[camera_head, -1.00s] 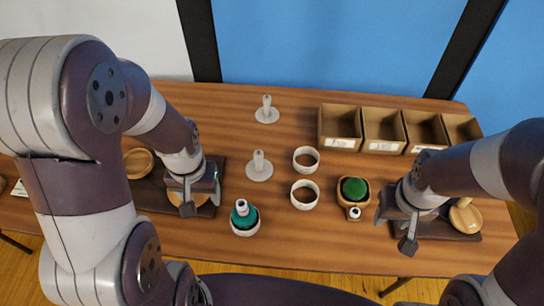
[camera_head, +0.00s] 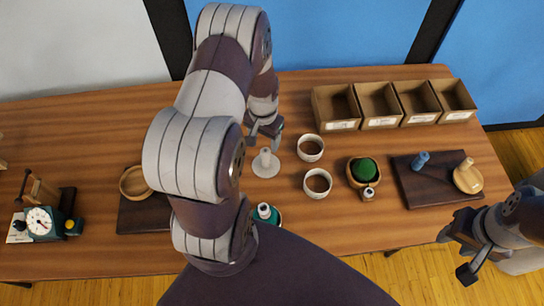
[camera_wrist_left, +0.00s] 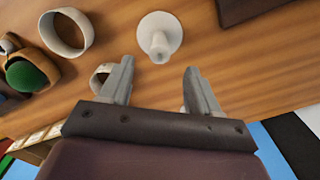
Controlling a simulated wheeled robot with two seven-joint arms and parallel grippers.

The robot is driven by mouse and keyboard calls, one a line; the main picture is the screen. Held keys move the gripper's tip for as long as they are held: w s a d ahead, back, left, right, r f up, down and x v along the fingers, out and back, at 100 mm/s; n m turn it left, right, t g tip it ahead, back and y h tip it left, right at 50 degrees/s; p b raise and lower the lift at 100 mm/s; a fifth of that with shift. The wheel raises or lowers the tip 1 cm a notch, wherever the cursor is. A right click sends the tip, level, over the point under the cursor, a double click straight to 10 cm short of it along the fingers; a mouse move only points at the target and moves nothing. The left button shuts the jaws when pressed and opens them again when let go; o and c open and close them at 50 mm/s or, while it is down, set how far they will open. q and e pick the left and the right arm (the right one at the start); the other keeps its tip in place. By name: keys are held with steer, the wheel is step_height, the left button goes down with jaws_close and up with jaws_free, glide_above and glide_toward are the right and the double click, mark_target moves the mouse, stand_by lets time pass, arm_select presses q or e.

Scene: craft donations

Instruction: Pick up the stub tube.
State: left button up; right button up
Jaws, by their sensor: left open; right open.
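A short blue tube (camera_head: 420,160) stands on the dark board at the right; I take it as the stub tube, but cannot be sure. My left gripper (camera_head: 265,134) is open and empty above the middle of the table, just beyond a white stand with an upright peg (camera_head: 265,163). In the left wrist view, this stand (camera_wrist_left: 160,38) lies ahead of the open left fingers (camera_wrist_left: 155,85), apart from them. My right gripper (camera_head: 456,256) is open and empty off the table's front edge, below the dark board (camera_head: 412,188).
Two pale rings (camera_head: 317,183) and a green pincushion (camera_head: 364,170) stand right of the stand. Several open cardboard boxes (camera_head: 379,105) line the back right. A teal bottle (camera_head: 264,211) is partly behind my left arm. A scale (camera_head: 42,222) stands at far left.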

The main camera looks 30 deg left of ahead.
mark_target(265, 149)
arm_select(q)
step_height(265, 149, down, 9)
steer(key=shift+w+r+p, duration=0.1)
steer(key=shift+w+p, duration=0.05)
steer(key=shift+p, duration=0.35)
steer(key=c, duration=1.1)
